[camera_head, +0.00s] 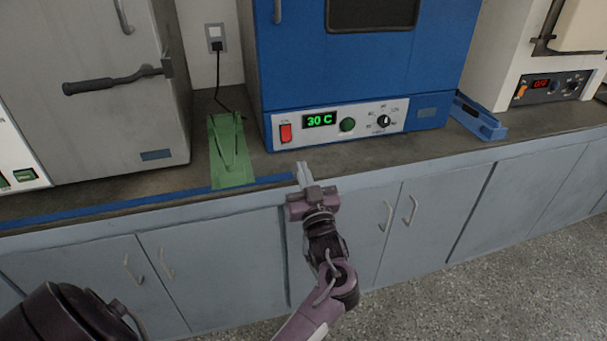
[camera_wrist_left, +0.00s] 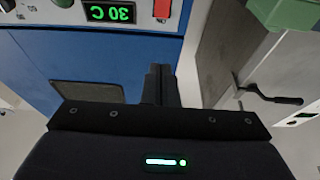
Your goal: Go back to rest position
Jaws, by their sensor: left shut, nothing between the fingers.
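My left gripper (camera_head: 302,172) is in the middle of the head view, in front of the counter edge and just below the blue oven's control panel. Its fingers are together with nothing between them. In the left wrist view the closed fingers (camera_wrist_left: 160,80) point toward the blue oven, which appears upside down there. My right gripper is not in view.
The blue oven (camera_head: 350,70) stands on the counter (camera_head: 110,193), its display reading 30 C. A grey cabinet unit (camera_head: 90,120) is left of it. A blue object (camera_head: 478,120) lies right. Floor (camera_head: 500,265) is clear.

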